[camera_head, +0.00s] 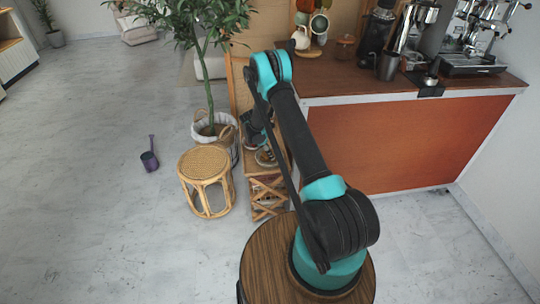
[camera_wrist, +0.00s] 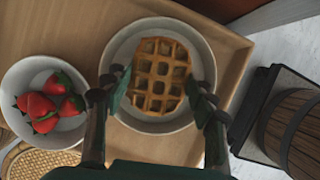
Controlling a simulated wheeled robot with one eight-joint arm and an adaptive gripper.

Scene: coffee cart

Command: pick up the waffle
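The waffle (camera_wrist: 158,75) is golden brown with a square grid and lies in a round pale bowl (camera_wrist: 128,42) in the wrist view. My gripper (camera_wrist: 157,92) is open above the bowl, one finger on each side of the waffle. In the head view my arm hides most of the gripper, and I cannot make out the waffle there.
A second bowl (camera_wrist: 33,67) with several strawberries (camera_wrist: 48,105) stands left of the waffle's bowl on a wooden shelf (camera_wrist: 75,25). A wooden barrel (camera_wrist: 295,130) is at the right. In the head view, a rattan stool (camera_head: 205,165), potted tree (camera_head: 205,85) and coffee counter (camera_head: 410,135) surround the shelf.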

